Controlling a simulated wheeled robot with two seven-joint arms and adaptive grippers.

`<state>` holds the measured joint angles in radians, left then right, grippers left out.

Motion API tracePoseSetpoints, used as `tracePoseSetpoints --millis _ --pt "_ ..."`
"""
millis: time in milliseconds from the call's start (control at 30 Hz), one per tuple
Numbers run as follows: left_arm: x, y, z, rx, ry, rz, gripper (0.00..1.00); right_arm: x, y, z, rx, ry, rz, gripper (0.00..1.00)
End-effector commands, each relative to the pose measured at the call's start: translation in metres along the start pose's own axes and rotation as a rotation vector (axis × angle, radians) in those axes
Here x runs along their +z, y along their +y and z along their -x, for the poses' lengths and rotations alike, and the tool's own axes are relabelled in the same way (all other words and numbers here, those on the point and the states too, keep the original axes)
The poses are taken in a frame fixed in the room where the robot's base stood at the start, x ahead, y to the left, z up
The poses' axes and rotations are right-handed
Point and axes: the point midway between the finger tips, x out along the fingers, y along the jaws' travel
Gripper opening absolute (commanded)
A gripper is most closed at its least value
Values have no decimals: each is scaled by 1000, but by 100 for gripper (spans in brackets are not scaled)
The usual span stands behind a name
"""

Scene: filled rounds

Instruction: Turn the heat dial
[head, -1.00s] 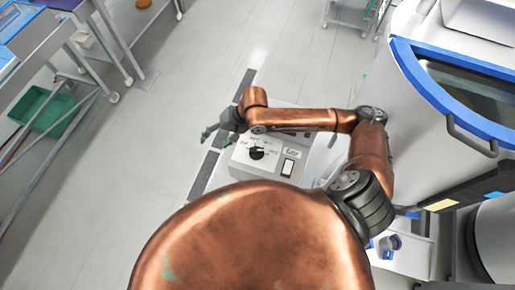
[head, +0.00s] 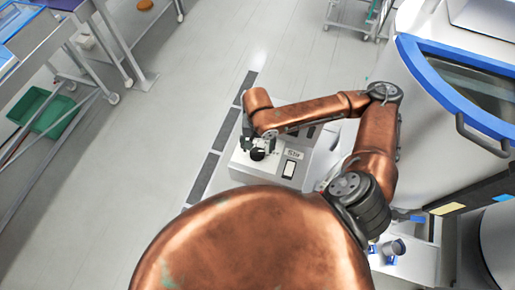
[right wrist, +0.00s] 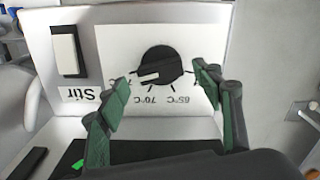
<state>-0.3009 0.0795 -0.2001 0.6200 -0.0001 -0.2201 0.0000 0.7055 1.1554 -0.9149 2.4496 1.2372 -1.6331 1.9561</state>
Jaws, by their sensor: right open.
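The heat dial (right wrist: 160,66) is a round black knob with a pale pointer bar, on a white panel (right wrist: 115,48) printed with temperatures such as 70°C and 85°C. In the head view the dial (head: 257,154) shows just below my right gripper (head: 257,143). In the right wrist view my right gripper (right wrist: 163,95) is open, its two green-padded fingers apart, one toward each side of the dial. I cannot tell whether they touch it. My left gripper is not in view.
Beside the dial is a white rocker switch (right wrist: 66,50) and a "Stir" label (right wrist: 82,93). A large white vessel with a blue rim (head: 440,60) stands at the right. Metal carts (head: 60,70) with a green bin (head: 52,115) stand at the left. The floor between is clear.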

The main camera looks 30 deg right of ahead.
Motion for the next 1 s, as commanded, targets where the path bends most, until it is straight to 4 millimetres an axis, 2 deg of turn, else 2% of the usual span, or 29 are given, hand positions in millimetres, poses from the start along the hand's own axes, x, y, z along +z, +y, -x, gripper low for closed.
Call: tracePoseSetpoints --millis 200,467,1000 --pt "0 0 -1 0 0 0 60 0 -1 -16 -2 1 2 60" --pt "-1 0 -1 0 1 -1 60 0 -1 -17 -2 1 2 60" --pt "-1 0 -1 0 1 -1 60 0 -1 -16 -2 1 2 23"
